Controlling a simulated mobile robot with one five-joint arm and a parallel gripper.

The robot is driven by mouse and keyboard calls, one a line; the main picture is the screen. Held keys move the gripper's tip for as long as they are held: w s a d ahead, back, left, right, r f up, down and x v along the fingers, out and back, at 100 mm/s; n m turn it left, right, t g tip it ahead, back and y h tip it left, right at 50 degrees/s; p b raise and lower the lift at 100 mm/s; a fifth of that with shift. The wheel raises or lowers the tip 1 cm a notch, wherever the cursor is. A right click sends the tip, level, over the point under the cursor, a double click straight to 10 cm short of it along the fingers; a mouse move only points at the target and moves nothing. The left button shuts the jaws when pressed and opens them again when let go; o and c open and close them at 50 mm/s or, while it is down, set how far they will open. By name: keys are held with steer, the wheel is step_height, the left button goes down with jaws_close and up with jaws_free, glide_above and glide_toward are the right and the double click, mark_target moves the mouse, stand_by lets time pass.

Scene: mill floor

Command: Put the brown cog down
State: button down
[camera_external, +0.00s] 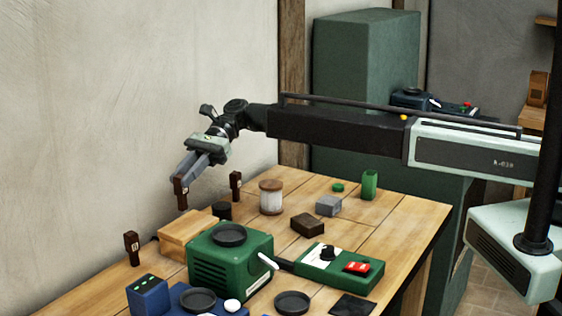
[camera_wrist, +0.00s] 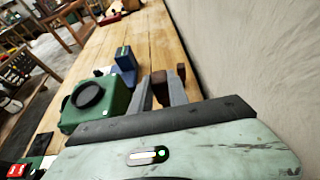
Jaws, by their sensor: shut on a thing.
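My gripper (camera_external: 183,177) is shut on a small dark brown piece (camera_external: 181,194), which hangs below the fingertips above the table's far left edge, near the wall. I take this piece for the brown cog; it looks like a narrow block, and no teeth show. In the wrist view the brown piece (camera_wrist: 158,88) shows between the two grey fingers. Two similar dark brown pieces stand upright on the wooden table (camera_external: 405,215): one (camera_external: 235,183) right of my gripper, one (camera_external: 131,247) at the left.
A wooden box (camera_external: 183,232) and green machine (camera_external: 230,258) stand below and right of my gripper. A blue box (camera_external: 148,294) is in front. A spool (camera_external: 271,197), brown block (camera_external: 308,224) and grey block (camera_external: 328,206) stand farther right. The wall (camera_external: 130,100) is close on the left.

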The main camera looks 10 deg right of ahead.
mark_target(181, 189)
steer(key=shift+w+a+f+b, duration=0.1)
steer(key=shift+a+f+b, duration=0.05)
steer(key=shift+f+b, duration=0.55)
steer(key=shift+w+a+f+b, duration=0.1)
steer(key=shift+a+f+b, duration=0.1)
steer(key=shift+f+b, duration=0.45)
steer(key=shift+w+a+f+b, duration=0.1)
steer(key=shift+a+f+b, duration=0.05)
steer(key=shift+f+b, duration=0.55)
steer(key=shift+r, duration=0.3)
steer(key=shift+f, duration=0.25)
steer(key=c, duration=1.3)
jaws_free()
steer(key=shift+r, duration=0.1)
steer(key=shift+o, duration=0.2)
steer(key=shift+r, duration=0.1)
